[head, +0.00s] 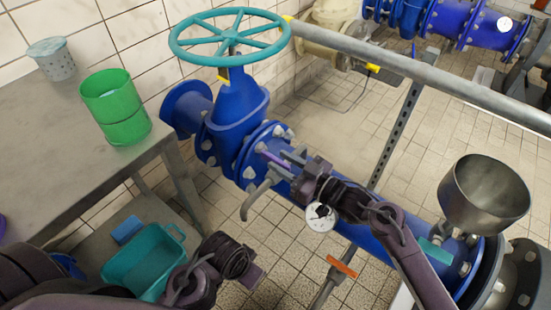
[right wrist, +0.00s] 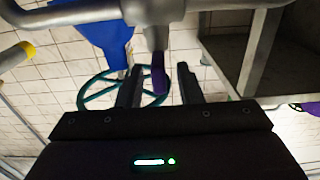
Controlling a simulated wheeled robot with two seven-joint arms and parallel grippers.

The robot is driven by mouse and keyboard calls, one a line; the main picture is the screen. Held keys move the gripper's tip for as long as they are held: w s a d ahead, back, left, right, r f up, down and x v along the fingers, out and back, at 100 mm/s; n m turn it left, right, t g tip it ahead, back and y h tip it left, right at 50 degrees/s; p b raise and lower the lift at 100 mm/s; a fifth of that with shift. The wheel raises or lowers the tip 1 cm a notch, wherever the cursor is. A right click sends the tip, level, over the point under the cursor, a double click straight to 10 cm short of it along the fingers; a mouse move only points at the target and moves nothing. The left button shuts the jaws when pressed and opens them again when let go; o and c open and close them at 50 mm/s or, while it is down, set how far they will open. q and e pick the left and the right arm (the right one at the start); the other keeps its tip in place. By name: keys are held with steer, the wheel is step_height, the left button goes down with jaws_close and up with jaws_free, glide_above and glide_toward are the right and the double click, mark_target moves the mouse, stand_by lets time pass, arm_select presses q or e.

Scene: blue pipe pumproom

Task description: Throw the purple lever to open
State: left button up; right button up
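The purple lever (head: 272,159) sits on top of the blue pipe, just right of the big blue valve, partly hidden by my right gripper. My right gripper (head: 288,160) is at the lever, its fingers pointing left along the pipe. In the right wrist view the purple lever (right wrist: 158,80) stands between the two fingers of the right gripper (right wrist: 158,86), with a gap on each side, so the gripper is open. My left gripper (head: 250,275) is low in the head view, beside the teal tub; its fingers are not clear.
A blue gate valve (head: 238,105) with a teal handwheel (head: 230,38) stands behind the lever. A grey spout (head: 257,195) hangs below it. A steel table (head: 50,140) and teal tub (head: 145,265) are left.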

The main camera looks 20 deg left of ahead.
steer(key=shift+x, duration=1.4)
jaws_close()
